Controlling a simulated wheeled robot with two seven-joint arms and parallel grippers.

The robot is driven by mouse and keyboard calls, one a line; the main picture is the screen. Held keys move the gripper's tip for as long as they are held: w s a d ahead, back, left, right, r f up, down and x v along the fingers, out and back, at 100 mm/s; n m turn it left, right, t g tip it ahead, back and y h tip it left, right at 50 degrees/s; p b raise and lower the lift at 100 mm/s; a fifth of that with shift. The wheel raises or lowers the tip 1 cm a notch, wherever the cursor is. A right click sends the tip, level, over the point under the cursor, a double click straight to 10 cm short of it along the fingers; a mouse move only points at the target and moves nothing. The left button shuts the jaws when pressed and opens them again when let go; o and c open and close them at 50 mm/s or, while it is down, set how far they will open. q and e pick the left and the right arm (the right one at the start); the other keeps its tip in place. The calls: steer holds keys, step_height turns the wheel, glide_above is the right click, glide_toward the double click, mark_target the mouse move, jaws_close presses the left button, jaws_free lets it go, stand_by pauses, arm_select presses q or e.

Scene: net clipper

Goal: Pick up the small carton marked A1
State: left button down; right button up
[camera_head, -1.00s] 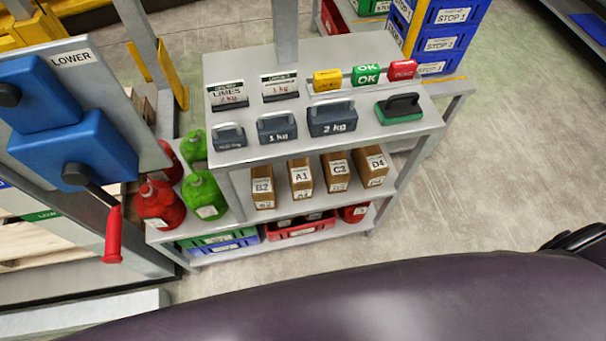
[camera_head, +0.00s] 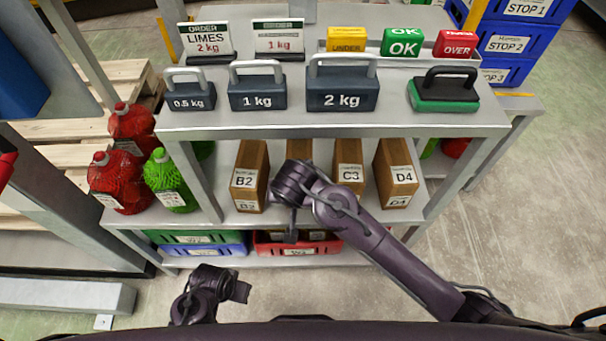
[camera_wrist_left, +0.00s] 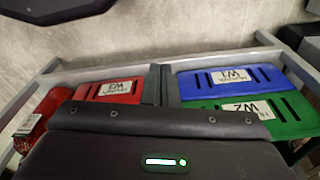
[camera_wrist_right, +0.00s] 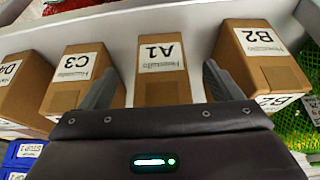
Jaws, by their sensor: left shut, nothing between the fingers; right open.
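The small brown carton A1 (camera_wrist_right: 160,75) stands on the middle shelf, its white label upside down in the right wrist view. In the head view only its top part (camera_head: 299,150) shows; my right arm hides the rest. My right gripper (camera_wrist_right: 158,84) is open and empty, its fingers apart, one to each side of A1 in the picture. I cannot tell whether the fingertips reach past its front face. My left gripper (camera_head: 238,291) is low in front of the rack; in the left wrist view its fingers (camera_wrist_left: 160,75) are shut and empty.
Carton B2 (camera_head: 248,180) is on one side of A1, C3 (camera_head: 348,172) and D4 (camera_head: 397,178) on the other, with narrow gaps. The rack's top (camera_head: 300,122) overhangs them, carrying weights. Crates, including a red one (camera_wrist_left: 110,90), fill the bottom shelf.

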mark_target(299, 160)
steer(key=w, duration=0.7)
steer(key=w+b, duration=0.1)
steer(key=w, duration=0.2)
steer(key=shift+w+d+f, duration=0.2)
steer(key=shift+f, duration=0.4)
arm_select(q)
steer(key=r, duration=0.4)
steer(key=shift+d, duration=0.25)
steer(key=shift+w+r, duration=0.1)
steer(key=shift+r, duration=0.1)
arm_select(e)
steer(key=shift+f, duration=0.25)
